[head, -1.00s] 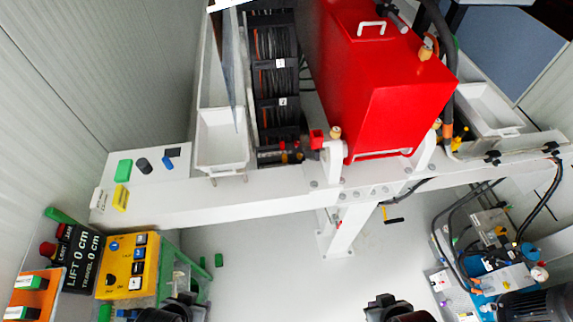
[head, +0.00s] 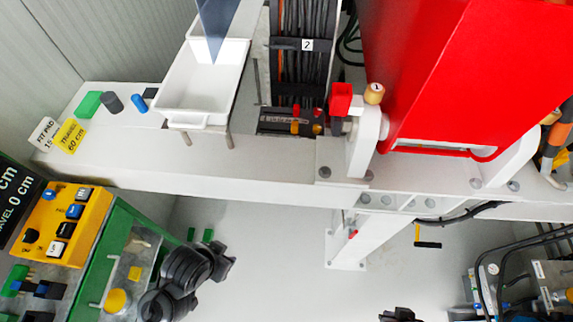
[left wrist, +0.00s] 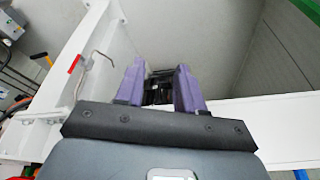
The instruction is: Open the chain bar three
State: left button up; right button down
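In the head view, a black cable chain (head: 305,20) full of dark cables runs along the upper middle. A chain bar with a white "2" label (head: 307,45) crosses it. A lower black crossbar (head: 296,88) shows no readable number, so I cannot tell if it is bar three. My left gripper (head: 227,262) is low in the head view, in front of the white beam and well away from the chain. In the left wrist view its purple fingers (left wrist: 160,88) stand apart with nothing held. Only a dark part of my right gripper (head: 400,315) shows at the bottom edge.
A red tank (head: 440,70) stands right of the chain. A white tray (head: 202,85) lies left of it. A white beam (head: 240,170) crosses in front. A yellow control panel (head: 62,225) on a green frame (head: 110,260) stands at left.

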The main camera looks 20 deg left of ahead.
pick_arm(q)
jog(key=w+f+m+t+b, duration=0.1)
jog(key=w+f+b, duration=0.1)
jog(key=f+b, duration=0.75)
jog(key=w+f+b, duration=0.2)
jog(key=f+b, duration=0.6)
jog(key=f, duration=0.3)
jog(key=w+d+f+m+t+b, duration=0.1)
jog(key=w+f+m+t+b, duration=0.35)
jog(key=w+f+b, duration=0.75)
jog(key=w+r+m+t+h+b, duration=0.1)
jog(key=w+r+m+t, duration=0.1)
jog(key=w, duration=0.9)
jog(key=w+a+r+m+t+b, duration=0.1)
jog(key=w+r+m+t+b, duration=0.1)
jog(key=w+m, duration=0.4)
jog(key=w+a+r+m+t+h+b, duration=0.1)
jog(key=w+r+m+t, duration=0.3)
jog(key=w, duration=1.2)
jog(key=shift+r+h, duration=0.3)
jog(key=shift+r, duration=0.5)
jog(key=shift+c, duration=0.2)
grip_shut()
